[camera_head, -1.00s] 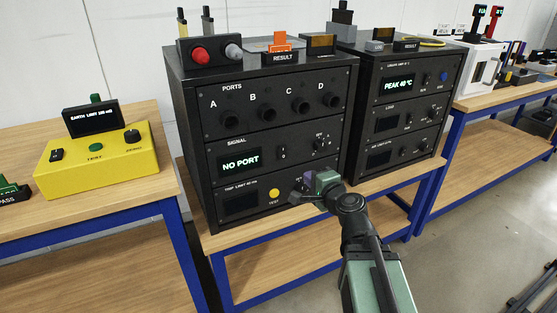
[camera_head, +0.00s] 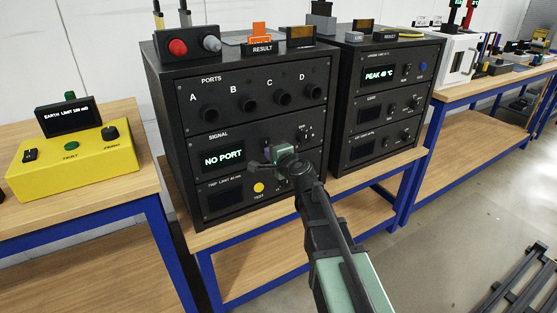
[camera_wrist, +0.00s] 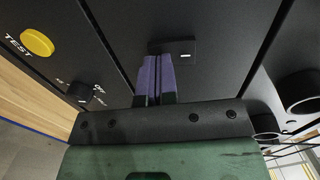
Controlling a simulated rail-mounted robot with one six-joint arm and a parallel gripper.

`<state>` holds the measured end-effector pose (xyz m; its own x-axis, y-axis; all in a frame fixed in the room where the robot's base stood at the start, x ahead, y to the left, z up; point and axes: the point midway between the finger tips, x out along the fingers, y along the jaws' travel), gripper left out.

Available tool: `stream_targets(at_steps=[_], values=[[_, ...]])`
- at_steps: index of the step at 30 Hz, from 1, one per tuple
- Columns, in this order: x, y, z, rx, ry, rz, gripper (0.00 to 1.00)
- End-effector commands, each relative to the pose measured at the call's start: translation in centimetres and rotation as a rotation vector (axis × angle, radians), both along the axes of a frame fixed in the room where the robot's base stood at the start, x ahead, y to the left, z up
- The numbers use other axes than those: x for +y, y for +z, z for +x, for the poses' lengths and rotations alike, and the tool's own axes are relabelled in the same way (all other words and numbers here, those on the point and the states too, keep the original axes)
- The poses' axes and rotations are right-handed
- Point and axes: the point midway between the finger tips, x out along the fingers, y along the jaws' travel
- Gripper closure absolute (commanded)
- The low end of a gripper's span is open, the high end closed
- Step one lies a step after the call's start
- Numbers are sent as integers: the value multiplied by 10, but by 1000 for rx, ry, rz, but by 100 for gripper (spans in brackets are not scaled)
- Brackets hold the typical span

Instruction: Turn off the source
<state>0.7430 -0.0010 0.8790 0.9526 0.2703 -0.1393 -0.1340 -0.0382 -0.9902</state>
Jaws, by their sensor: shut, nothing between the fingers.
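The SIGNAL panel (camera_head: 223,159) sits in the middle of the left black rack, and its display reads NO PORT. A small black switch (camera_wrist: 184,54) with a white mark shows in the wrist view, right at the fingertips. In the head view my gripper covers it. My gripper (camera_head: 268,153) is in front of the SIGNAL panel, right of the display. Its purple fingers (camera_wrist: 166,62) are together and empty. They overlap the switch's lower edge in the wrist view; I cannot tell whether they touch it. A rotary knob (camera_head: 307,133) marked OFF is right of my gripper.
Ports A to D (camera_head: 247,105) protrude above the SIGNAL panel. Below is a panel with a yellow TEST button (camera_head: 258,188), also in the wrist view (camera_wrist: 37,42). A second rack (camera_head: 385,105) stands close on the right, a yellow tester (camera_head: 75,160) on the left bench.

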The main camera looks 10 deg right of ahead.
Motion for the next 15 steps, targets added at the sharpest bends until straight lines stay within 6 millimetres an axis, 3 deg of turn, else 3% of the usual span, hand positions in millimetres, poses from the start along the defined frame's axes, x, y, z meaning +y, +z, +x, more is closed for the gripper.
stream_targets(at_steps=[15], values=[[2,-2,8,0,1,0,100]])
